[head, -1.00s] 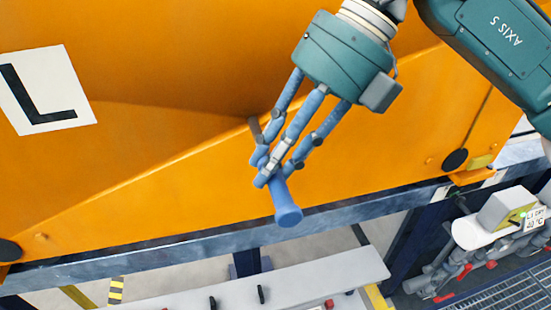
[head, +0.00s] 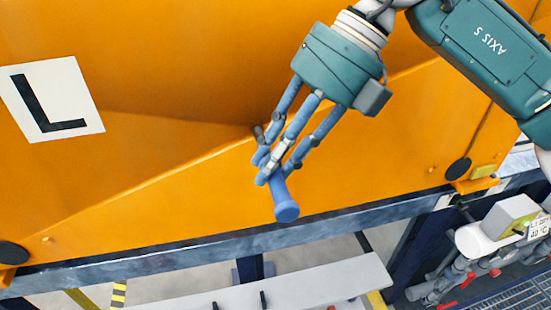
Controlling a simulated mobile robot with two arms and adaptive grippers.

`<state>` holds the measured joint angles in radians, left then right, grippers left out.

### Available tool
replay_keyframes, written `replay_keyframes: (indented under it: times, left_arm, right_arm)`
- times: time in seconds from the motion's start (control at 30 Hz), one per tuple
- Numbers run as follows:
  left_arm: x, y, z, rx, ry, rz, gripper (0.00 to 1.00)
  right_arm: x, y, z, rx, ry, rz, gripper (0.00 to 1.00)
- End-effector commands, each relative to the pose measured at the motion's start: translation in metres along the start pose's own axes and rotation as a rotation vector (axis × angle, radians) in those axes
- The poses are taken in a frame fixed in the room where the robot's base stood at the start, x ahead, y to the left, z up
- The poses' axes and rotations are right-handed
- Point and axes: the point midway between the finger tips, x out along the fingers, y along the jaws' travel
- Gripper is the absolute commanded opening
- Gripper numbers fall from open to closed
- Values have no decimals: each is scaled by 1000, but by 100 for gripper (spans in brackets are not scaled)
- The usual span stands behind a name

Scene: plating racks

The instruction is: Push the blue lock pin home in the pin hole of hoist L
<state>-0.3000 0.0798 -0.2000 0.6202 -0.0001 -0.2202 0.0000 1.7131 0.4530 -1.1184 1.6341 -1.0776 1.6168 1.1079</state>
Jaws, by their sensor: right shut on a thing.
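The blue lock pin (head: 284,202) has a wide round head at its lower end and a grey tip at its upper end. My right gripper (head: 268,170) is shut on the pin's shaft, with the head sticking out below the fingers. The grey tip points up and left towards the orange hoist L (head: 180,160); I cannot tell whether it touches the hoist. The pin hole is not visible. The hoist carries a white plate with a black L (head: 80,85). My left gripper is not in view.
A dark steel beam (head: 190,255) runs along the hoist's lower edge. Below it is a pale grey shelf (head: 300,280). At lower right are a white machine unit (head: 480,240), grey pipes with red handles, and a metal grating (head: 505,292).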

Motion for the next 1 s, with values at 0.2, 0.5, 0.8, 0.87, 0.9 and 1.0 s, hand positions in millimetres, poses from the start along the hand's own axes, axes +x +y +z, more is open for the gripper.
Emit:
replay_keyframes:
  times: [0.2, 0.5, 0.8, 0.87, 0.9, 1.0]
  left_arm:
    - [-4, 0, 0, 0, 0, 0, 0]
    - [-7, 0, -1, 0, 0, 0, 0]
    - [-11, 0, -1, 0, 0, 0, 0]
    - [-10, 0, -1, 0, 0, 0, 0]
    - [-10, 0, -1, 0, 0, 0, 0]
    - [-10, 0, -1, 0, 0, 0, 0]
  right_arm:
    - [-2, 2, 5, -2, -2, 3, 0]
    - [-2, 3, 13, -1, -3, 3, 0]
    - [-2, 4, 20, -3, -4, 4, 0]
    - [-2, 3, 20, -3, -5, 4, 38]
    - [-2, 3, 20, -3, -5, 4, 46]
    - [-2, 3, 20, -3, -5, 3, 49]
